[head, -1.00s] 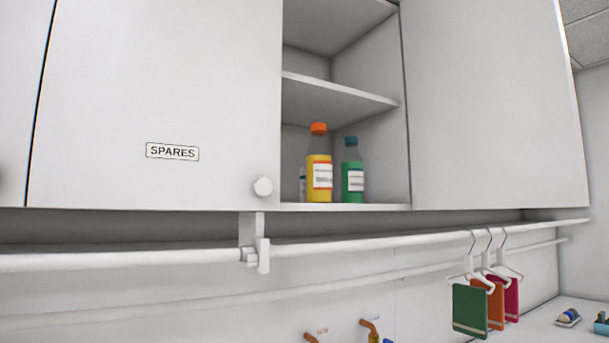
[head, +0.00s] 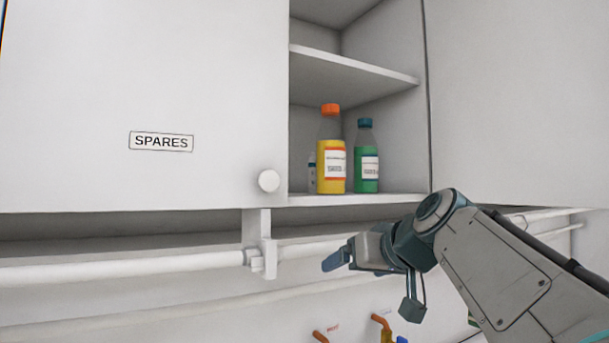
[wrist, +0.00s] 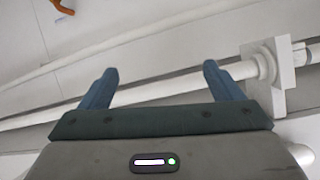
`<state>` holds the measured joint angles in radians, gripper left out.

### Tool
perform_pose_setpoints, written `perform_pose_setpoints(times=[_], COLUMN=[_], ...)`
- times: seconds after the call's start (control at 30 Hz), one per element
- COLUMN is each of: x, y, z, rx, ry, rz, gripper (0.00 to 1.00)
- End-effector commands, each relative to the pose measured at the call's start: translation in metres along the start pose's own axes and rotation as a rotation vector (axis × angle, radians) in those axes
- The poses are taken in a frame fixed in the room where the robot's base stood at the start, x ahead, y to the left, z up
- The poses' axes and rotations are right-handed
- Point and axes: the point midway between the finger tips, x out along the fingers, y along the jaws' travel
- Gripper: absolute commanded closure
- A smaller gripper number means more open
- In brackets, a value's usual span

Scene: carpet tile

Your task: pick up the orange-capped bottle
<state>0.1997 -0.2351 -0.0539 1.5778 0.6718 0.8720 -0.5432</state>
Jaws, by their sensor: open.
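The orange-capped bottle (head: 331,160) stands upright on the bottom shelf of the open cabinet in the head view. It has a clear neck, a yellow lower part and a white label. My gripper (head: 337,259) is below the shelf, in front of the rail, apart from the bottle. In the wrist view my gripper (wrist: 160,78) has its two blue fingers spread with nothing between them. The bottle is not in the wrist view.
A small pale bottle (head: 312,173) is partly hidden behind on the left. The SPARES door (head: 150,90) and its knob (head: 269,181) border the opening. A white rail (head: 130,267) with a bracket (head: 257,235) runs below.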

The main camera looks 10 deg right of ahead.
Motion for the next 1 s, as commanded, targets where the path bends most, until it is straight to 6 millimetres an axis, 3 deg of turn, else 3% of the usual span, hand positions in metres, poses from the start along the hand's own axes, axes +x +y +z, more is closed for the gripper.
perform_pose_setpoints(times=[0.03, 0.1, 0.2, 0.33, 0.57, 1.0], x=[-0.01, -0.024, -0.044, -0.068, -0.084, -0.019], y=[0.001, 0.001, -0.001, -0.005, -0.01, -0.017], z=[-0.034, -0.072, -0.119, -0.162, -0.195, -0.228], rx=[-0.02, -0.053, -0.101, -0.154, -0.201, -0.202], ry=[0.064, 0.147, 0.254, 0.361, 0.442, 0.444], rz=[-0.006, -0.018, -0.03, -0.04, -0.047, -0.048], gripper=[0.14, 0.14, 0.14, 0.14, 0.14, 0.14])
